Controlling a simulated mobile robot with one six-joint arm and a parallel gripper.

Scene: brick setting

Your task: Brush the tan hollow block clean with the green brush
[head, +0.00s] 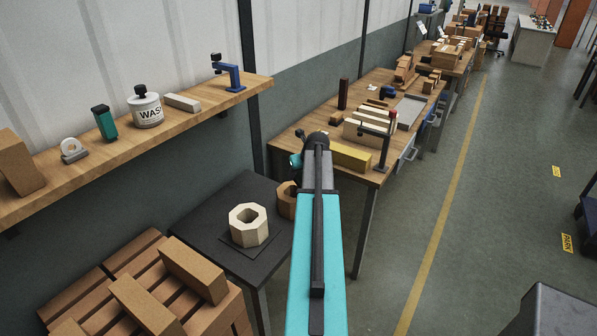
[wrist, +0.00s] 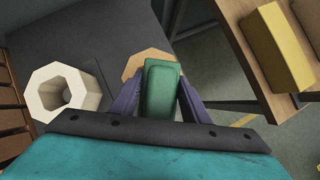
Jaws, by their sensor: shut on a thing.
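My gripper (wrist: 160,84) is shut on the green brush (wrist: 162,92), with a purple finger on each side of it. The brush's bristles cannot be seen. The tan hollow block (wrist: 138,64) is beyond the brush and partly hidden by it in the wrist view; whether they touch cannot be told. In the head view the tan hollow block (head: 286,199) sits at the right of the dark table, partly behind my arm. My gripper is mostly hidden behind my arm there.
A cream hollow block (head: 240,224) stands on a dark square on the dark table (head: 196,219), left of the tan one. A wooden workbench (head: 289,141) with a yellow block (head: 351,157) is to the right.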

